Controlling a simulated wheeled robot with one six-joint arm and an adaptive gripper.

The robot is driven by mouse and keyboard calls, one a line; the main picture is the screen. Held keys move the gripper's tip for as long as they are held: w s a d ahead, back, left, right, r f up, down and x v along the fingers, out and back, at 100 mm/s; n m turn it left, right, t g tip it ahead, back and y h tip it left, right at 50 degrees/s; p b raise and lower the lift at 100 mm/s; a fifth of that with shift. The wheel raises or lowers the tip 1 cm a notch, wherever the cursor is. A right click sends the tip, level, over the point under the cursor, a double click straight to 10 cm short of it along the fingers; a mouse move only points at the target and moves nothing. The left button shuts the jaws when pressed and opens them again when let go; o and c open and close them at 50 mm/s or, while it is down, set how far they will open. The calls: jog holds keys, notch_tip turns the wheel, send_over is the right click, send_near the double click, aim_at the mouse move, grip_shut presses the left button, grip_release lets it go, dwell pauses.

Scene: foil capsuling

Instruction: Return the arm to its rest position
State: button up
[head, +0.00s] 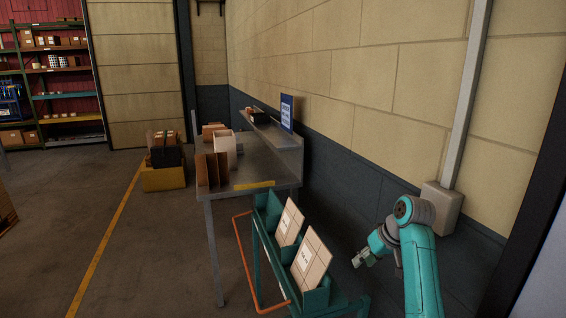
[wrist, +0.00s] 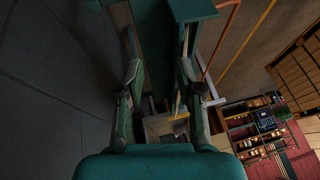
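My arm (head: 420,265) is teal and grey and stands at the right of the head view, bent at its upper joint. My gripper (head: 362,258) points left, just right of a teal cart (head: 317,299) and apart from it. In the wrist view my gripper (wrist: 160,75) has its two fingers spread wide with nothing between them. Part of the teal cart (wrist: 155,45) shows beyond the fingers.
Two cardboard pieces (head: 311,262) stand in the cart, which has an orange handle (head: 239,250). A metal workbench (head: 262,160) with boxes stands behind it. The block wall (head: 350,70) and a grey wall box (head: 441,207) are close to my arm. Open floor lies left.

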jog(key=s+a+f+m+t, duration=0.15)
jog(key=s+f, duration=0.25)
jog(key=f, duration=0.9)
jog(key=s+a+f+m+t+h, duration=0.1)
jog(key=s+f+t, duration=0.1)
jog(key=s+f, duration=0.8)
jog(key=s+a+f+m+t+h, duration=0.1)
jog(key=s+a+f+t, duration=0.1)
jog(key=s+f, duration=0.85)
jog(key=s+r+t+h, duration=0.1)
jog(key=s+r, duration=0.2)
jog(key=s, duration=0.9)
jog(key=s+r+t+h, duration=0.1)
jog(key=s+r+t, duration=0.15)
jog(key=s, duration=0.95)
jog(key=s+r+t, duration=0.1)
jog(key=s+r, duration=1.3)
jog(key=r, duration=0.3)
jog(key=shift+s+a+r+n+t, duration=0.25)
jog(key=shift+s+r+n+t, duration=0.1)
jog(key=shift+t, duration=0.05)
